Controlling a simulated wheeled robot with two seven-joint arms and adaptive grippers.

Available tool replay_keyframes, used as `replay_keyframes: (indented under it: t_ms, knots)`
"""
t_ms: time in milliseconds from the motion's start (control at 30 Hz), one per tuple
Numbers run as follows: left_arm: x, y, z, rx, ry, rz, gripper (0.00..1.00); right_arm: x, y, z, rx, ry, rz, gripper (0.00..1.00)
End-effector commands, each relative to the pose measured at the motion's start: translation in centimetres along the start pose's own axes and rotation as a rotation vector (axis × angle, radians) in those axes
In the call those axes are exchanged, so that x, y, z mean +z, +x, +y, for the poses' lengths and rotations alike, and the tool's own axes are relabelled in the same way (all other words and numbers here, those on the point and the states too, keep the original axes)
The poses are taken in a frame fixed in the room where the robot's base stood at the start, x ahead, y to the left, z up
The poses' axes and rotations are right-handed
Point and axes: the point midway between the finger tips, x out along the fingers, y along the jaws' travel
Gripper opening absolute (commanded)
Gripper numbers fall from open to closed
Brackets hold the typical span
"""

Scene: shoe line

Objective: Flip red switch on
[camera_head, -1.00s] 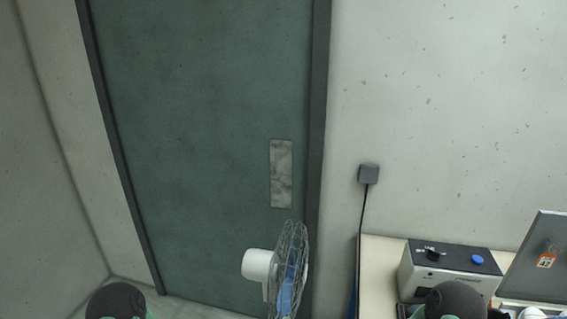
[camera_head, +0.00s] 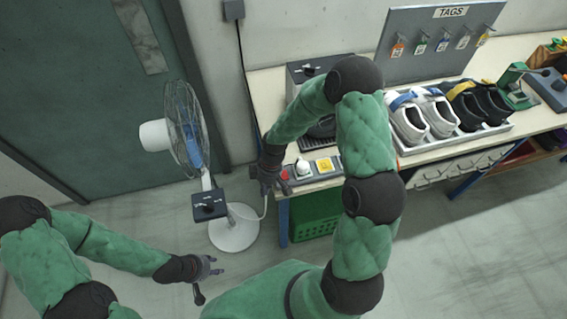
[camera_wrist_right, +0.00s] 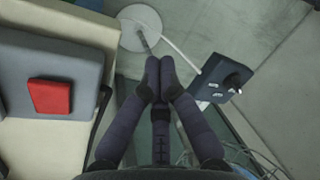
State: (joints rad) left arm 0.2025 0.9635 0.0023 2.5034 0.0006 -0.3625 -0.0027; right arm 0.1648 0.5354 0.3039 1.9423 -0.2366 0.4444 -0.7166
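The red switch (camera_head: 284,175) is at the left end of a row of switches on the bench's front edge. In the right wrist view it is a red rocker (camera_wrist_right: 50,97) on a grey panel; I cannot tell which way it is set. My right gripper (camera_head: 268,186) is just left of the switch, beyond the bench's edge. In the wrist view its fingertips (camera_wrist_right: 159,78) are together, with nothing between them, right of the switch and apart from it. My left gripper (camera_head: 206,283) is low at the left, fingers apart and empty, far from the switch.
A standing fan (camera_head: 186,135) with a dark control box (camera_head: 209,205) stands left of the bench (camera_head: 262,85). A white button (camera_head: 303,168) and a yellow button (camera_head: 324,165) are beside the switch. A shoe tray (camera_head: 452,141) is further right. A green crate (camera_head: 315,219) is under the bench.

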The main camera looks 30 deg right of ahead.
Motion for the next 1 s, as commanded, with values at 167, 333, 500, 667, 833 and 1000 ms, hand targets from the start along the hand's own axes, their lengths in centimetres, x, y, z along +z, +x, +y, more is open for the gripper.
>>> replay_keyframes:
  t_ms: [167, 333, 500, 667, 833, 1000]
  knots:
    - [0.1, -2.8, 1.0, 0.000, 0.000, 0.000, 0.40, -0.1, -10.6, 3.6, 0.042, -0.306, -0.111, 0.00]
    - [0.1, -3.8, 1.4, 0.000, 0.000, 0.000, 0.40, 0.8, -16.7, 5.1, 0.045, -0.472, -0.200, 0.00]
    - [0.2, -4.0, 1.4, 0.000, 0.000, 0.000, 0.40, 1.4, -18.4, 5.5, 0.038, -0.526, -0.234, 0.00]
    - [0.2, -3.8, 1.3, 0.000, 0.000, 0.000, 0.40, 1.8, -16.8, 5.7, 0.036, -0.527, -0.236, 0.00]
    - [0.1, -3.5, 1.2, 0.000, 0.000, 0.000, 0.40, 2.4, -13.8, 6.0, 0.034, -0.526, -0.235, 0.00]
    - [0.1, -3.3, 1.2, 0.000, 0.000, 0.000, 0.40, 3.1, -10.7, 6.2, 0.035, -0.525, -0.234, 0.00]
